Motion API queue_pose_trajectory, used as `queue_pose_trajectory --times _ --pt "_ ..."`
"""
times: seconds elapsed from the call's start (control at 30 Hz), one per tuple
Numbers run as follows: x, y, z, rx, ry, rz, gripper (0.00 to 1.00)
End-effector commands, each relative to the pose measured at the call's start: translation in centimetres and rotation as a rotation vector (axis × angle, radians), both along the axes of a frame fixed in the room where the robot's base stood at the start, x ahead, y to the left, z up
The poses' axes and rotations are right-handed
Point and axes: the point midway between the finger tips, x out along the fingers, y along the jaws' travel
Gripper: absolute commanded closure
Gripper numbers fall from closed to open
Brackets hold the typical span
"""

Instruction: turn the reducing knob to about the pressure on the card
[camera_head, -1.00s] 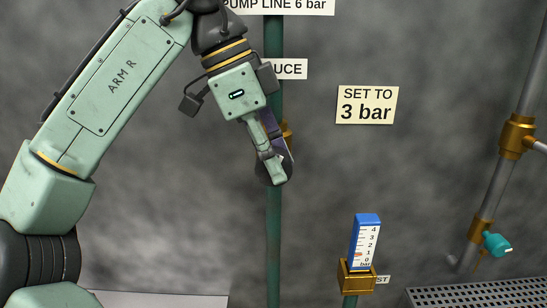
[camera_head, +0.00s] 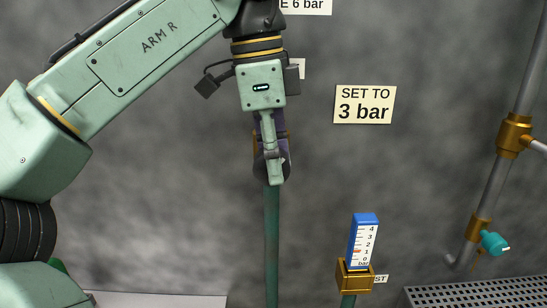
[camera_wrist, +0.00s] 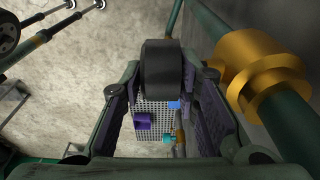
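My gripper (camera_head: 270,172) points down in front of the green pipe (camera_head: 272,240) in the head view. In the wrist view the dark round reducing knob (camera_wrist: 161,66) sits between my two purple-padded fingers, which look closed against its sides. In the head view the fingers mostly hide the knob. The card (camera_head: 365,104) on the wall reads "SET TO 3 bar". The blue gauge (camera_head: 364,240) has a scale from 0 to 4 bar, and its red marker stands at about 1.
A brass fitting (camera_wrist: 262,75) on the green pipe lies close to my right finger in the wrist view. A grey pipe with a teal-handled tap (camera_head: 494,243) stands at the right above a perforated grating (camera_head: 480,294). The wall between card and gauge is clear.

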Motion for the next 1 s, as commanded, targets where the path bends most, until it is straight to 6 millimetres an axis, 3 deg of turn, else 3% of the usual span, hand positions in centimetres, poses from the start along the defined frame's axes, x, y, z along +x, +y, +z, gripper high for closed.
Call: queue_pose_trajectory --times 0.2,0.77,1.0 --pt "0.0 0.01 -0.01 0.0 0.0 0.0 0.55" --pt "0.01 0.04 -0.03 -0.009 0.0 0.0 0.55" --pt "0.05 0.16 -0.05 -0.119 0.001 -0.002 0.55"
